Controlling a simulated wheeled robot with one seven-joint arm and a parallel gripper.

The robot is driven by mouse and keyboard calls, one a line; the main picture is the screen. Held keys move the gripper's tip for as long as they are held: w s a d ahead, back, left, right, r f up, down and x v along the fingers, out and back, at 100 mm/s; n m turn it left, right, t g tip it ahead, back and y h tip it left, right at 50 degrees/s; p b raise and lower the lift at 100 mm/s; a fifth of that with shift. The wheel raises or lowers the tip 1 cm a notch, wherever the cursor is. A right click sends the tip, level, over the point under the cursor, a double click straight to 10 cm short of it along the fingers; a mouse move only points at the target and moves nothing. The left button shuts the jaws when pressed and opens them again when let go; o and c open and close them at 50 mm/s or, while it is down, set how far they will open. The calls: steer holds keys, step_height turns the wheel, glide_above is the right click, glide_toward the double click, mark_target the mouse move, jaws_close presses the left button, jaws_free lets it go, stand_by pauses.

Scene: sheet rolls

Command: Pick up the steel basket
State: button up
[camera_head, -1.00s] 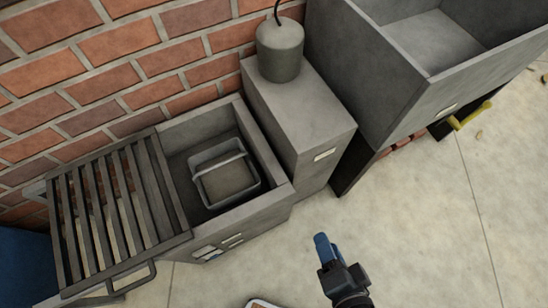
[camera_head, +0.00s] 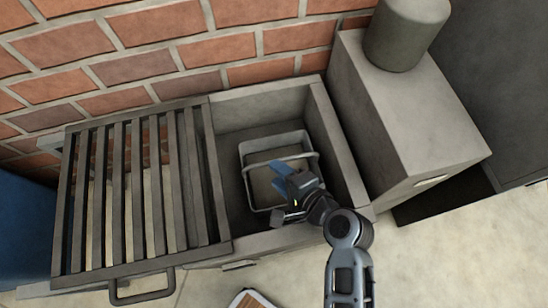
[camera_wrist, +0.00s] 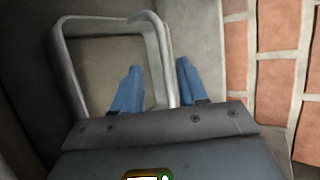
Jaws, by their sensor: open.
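The steel basket (camera_head: 254,150) is a grey rectangular basket with a raised handle. It sits inside the open grey bin (camera_head: 262,104) at the middle of the head view. My gripper (camera_head: 281,175) is over the basket, with its blue fingers apart. In the wrist view, the basket (camera_wrist: 68,70) is at the upper left. One finger of my gripper (camera_wrist: 158,82) appears over the basket's inside and the other outside, with the handle (camera_wrist: 162,50) between them. I cannot tell whether either finger touches it.
A slatted grate (camera_head: 140,195) with a front handle lies left of the bin. A grey block (camera_head: 400,120) with a cylinder (camera_head: 408,32) on top stands to the right. A brick wall (camera_head: 180,55) rises behind. The floor in front is mostly clear.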

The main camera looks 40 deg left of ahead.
steer(key=shift+w+r+b+x, duration=0.1)
steer(key=shift+b+x, duration=0.75)
steer(key=shift+x, duration=1.15)
steer(key=shift+w+r+b+x, duration=0.15)
steer(key=shift+b+x, duration=0.7)
steer(key=shift+x, duration=1.1)
steer(key=shift+c, duration=0.2)
jaws_close()
